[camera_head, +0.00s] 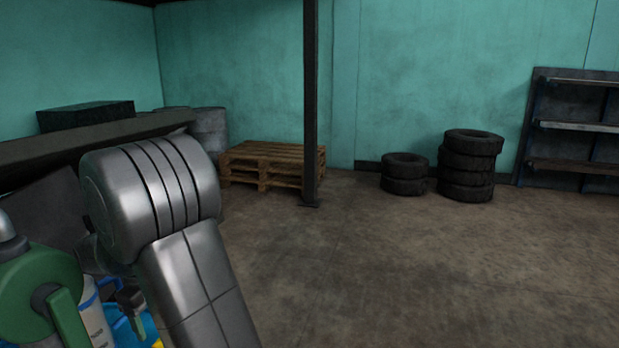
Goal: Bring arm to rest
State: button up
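My arm (160,220) fills the lower left of the head view, with a bent silver joint and a link running down to the bottom edge. I cannot make out my gripper or its fingers in this view. The far part of the arm is hidden behind the joint or out of the picture.
A green round part (40,290) and blue items (125,325) crowd the lower left corner. A dark bench (80,140) stands behind. Wooden pallets (270,165), a dark post (311,100), stacked tires (467,165) and a shelf rack (572,128) stand farther back. The middle floor is clear.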

notch_tip(320, 180, down, 7)
jog(key=shift+r, duration=0.2)
jog(key=n, duration=0.4)
jog(key=shift+r+p, duration=0.1)
jog(key=shift+p, duration=0.25)
jog(key=n, duration=0.5)
jog(key=shift+p, duration=0.4)
notch_tip(320, 180, up, 13)
jog(key=shift+b, duration=0.35)
jog(key=shift+r, duration=0.15)
